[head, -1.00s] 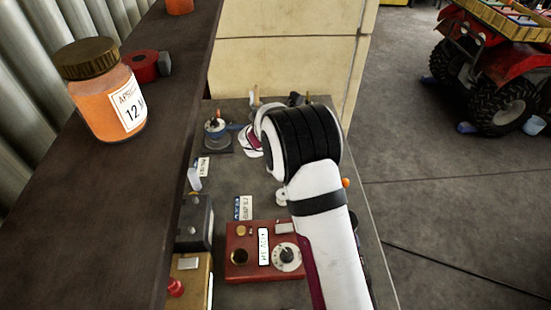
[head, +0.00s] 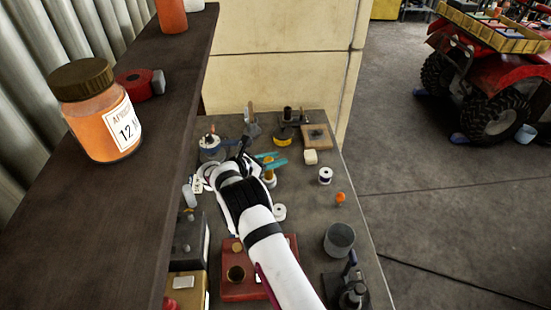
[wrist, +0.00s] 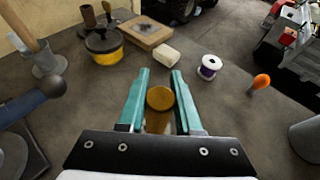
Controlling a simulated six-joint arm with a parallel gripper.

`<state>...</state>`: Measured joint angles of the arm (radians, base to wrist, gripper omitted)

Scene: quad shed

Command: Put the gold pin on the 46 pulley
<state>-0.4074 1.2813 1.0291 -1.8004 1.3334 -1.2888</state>
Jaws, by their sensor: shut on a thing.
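My gripper (wrist: 160,90) has its teal fingers shut on the gold pin (wrist: 160,99), a piece with a round gold head and a paler body below it, held above the bench. In the head view the teal fingers (head: 270,161) show beyond my wrist at mid-bench, with a bit of gold under them. No mark 46 is readable, so I cannot tell which thing is the 46 pulley. A white spool with a blue-purple middle (wrist: 209,66) stands right of the fingers; it also shows in the head view (head: 325,175).
A cream block (wrist: 167,54), a wooden board (wrist: 145,31) and a yellow-banded pot (wrist: 103,45) stand beyond the fingers. An orange knob (wrist: 261,81) and a grey cylinder (head: 340,239) are at right. A red box (head: 236,290) is partly under my arm. A dark shelf (head: 150,200) runs along the left.

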